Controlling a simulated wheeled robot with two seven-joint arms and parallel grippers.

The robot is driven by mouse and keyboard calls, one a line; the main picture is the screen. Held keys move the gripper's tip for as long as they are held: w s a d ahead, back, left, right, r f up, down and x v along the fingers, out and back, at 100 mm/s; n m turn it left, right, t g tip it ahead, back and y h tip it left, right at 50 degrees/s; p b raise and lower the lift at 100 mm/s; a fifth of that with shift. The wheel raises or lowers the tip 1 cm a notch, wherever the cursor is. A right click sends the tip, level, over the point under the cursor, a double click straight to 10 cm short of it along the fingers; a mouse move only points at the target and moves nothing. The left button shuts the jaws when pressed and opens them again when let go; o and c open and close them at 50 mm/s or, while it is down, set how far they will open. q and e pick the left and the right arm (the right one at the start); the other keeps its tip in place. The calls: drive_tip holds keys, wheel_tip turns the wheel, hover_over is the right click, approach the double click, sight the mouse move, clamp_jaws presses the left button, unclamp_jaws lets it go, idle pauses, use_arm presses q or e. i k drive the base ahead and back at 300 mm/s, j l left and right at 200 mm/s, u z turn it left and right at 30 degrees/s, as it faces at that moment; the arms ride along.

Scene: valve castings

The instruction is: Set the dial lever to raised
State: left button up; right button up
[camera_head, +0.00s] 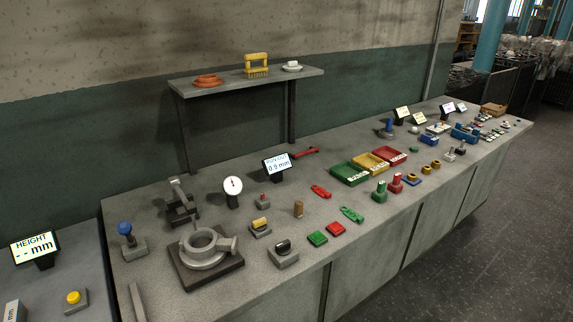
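A white round dial gauge (232,186) stands on a dark stand on the bench, left of the middle. Just right of it is a small grey block with a red top (263,200), possibly the dial lever; it is too small to tell its position. A lever with a blue ball knob (125,228) stands upright on a grey base at the bench's left end. A display (276,166) behind the dial reads run-out 0.9 mm. Neither of my grippers is in view.
A ring-shaped casting (204,247) sits on a dark plate in front of the dial. Blocks with a yellow top (260,225) and a black knob (283,251) stand nearby. Green, yellow and red trays (350,174) lie to the right. A shelf (225,84) overhangs the back.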

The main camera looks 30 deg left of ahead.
sight(124, 228)
drive_tip(key=u, duration=2.15)
